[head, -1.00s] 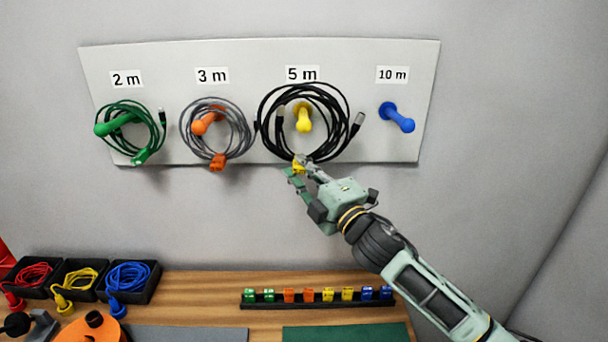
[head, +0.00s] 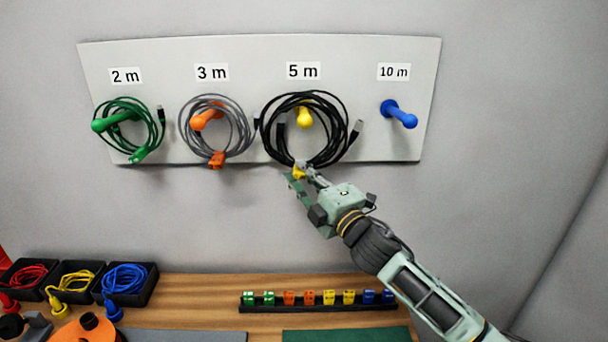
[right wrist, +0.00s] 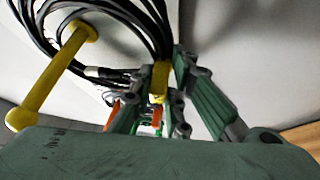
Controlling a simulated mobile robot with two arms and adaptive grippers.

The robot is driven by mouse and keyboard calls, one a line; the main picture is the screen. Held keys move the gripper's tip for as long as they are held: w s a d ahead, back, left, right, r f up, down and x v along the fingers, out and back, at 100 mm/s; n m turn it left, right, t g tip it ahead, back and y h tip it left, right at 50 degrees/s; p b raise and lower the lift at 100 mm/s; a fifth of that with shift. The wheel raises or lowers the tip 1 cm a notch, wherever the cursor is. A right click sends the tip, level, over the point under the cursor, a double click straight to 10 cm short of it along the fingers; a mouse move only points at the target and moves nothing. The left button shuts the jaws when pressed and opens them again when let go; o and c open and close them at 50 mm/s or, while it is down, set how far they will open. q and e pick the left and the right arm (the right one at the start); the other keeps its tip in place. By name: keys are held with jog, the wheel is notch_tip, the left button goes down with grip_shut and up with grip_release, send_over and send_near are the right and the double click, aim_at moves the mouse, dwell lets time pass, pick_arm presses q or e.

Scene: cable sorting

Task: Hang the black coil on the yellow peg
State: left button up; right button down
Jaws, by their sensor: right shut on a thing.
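The black coil (head: 341,125) is upright at the pegboard under the 5 m label. The yellow peg (head: 304,118) shows inside its ring, below the top strands. In the right wrist view the yellow peg (right wrist: 50,78) passes in front of black strands (right wrist: 150,22), its rounded tip towards the camera. I cannot tell whether the top of the coil rests on the peg. My right gripper (head: 300,174) is shut on the yellow tie (right wrist: 160,80) at the bottom of the coil. The coil's loose plug ends show inside and right of the ring. My left gripper is not in view.
A green coil (head: 157,120) hangs on the green peg and a grey coil (head: 246,135) on the orange peg. The blue peg (head: 400,115) is bare. Below, the wooden table (head: 205,290) holds cable bins (head: 150,288) and a clip rack (head: 315,308).

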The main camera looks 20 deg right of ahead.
jog(key=shift+f, duration=0.25)
jog(key=c, duration=1.6)
grip_release()
jog(key=shift+s, duration=0.1)
jog(key=v, duration=1.2)
jog(key=shift+r, duration=0.1)
